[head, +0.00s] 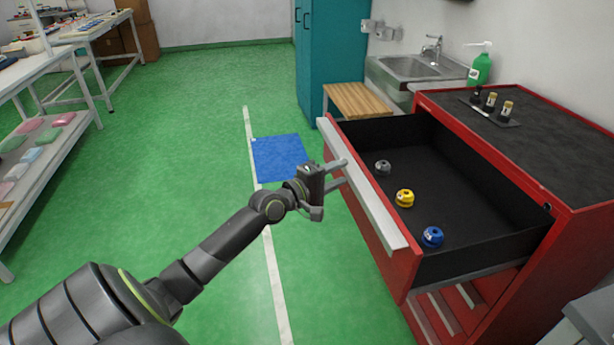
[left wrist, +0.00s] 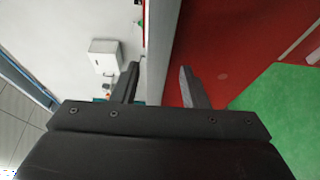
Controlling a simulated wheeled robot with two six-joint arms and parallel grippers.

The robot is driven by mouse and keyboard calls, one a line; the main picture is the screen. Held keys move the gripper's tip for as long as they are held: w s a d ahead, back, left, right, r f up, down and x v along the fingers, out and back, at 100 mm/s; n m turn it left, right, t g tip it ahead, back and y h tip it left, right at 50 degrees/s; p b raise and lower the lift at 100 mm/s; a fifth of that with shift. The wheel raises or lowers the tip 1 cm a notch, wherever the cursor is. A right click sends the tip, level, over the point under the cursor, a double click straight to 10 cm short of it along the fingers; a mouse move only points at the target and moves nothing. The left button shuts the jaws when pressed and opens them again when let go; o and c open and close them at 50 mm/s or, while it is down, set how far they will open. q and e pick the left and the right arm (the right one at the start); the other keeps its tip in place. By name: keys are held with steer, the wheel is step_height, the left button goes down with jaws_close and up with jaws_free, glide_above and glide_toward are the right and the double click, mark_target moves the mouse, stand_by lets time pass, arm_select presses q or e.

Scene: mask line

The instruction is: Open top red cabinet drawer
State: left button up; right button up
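The red cabinet (head: 535,262) stands at the right of the head view. Its top drawer (head: 470,185) is pulled well out, showing a dark interior. A light metal handle strip (head: 372,205) runs along the top of the drawer front. My left gripper (head: 342,173) is at the far part of this strip. In the left wrist view its fingers (left wrist: 160,84) are apart, with the grey strip (left wrist: 158,40) passing between them and the red front (left wrist: 215,45) behind one finger. I cannot tell whether they touch it. My right gripper is not in view.
Grey (head: 382,167), yellow (head: 404,198) and blue (head: 432,237) round items lie in the drawer. Small bottles (head: 490,102) stand on the cabinet top. A wooden bench (head: 357,100) stands beyond the drawer.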

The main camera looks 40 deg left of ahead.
arm_select(q)
steer(key=p+v, duration=0.1)
steer(key=v, duration=1.5)
steer(key=shift+s, duration=0.2)
steer(key=shift+a+f, duration=0.1)
steer(key=shift+a, duration=0.1)
steer(key=s+a+f+m+g+y+p, duration=0.1)
steer(key=s+a+f+m+g+y, duration=0.3)
steer(key=f, duration=0.8)
steer(key=s+a+f+n+g+y+p, duration=0.1)
steer(key=a+f+y+p, duration=0.1)
steer(key=a+f, duration=0.7)
steer(key=s+d+f+m+g+y+p, duration=0.1)
steer(key=s+d+f, duration=0.15)
steer(key=f, duration=0.35)
steer(key=s+d+f+m+g, duration=0.1)
steer(key=s+f+m+g, duration=0.1)
steer(key=s+f, duration=0.3)
steer(key=s+d+f+m+g+p, duration=0.1)
steer(key=s+d+f+m+g, duration=0.3)
steer(key=s+d+f, duration=0.5)
steer(key=s+d+f+m+g+h+p, duration=0.1)
steer(key=s+d+f+m+g, duration=0.3)
steer(key=s+d+f, duration=0.6)
steer(key=s, duration=0.5)
steer(key=shift+s+d+f+m, duration=0.2)
steer(key=shift+s+f+m, duration=0.1)
steer(key=shift+f, duration=0.05)
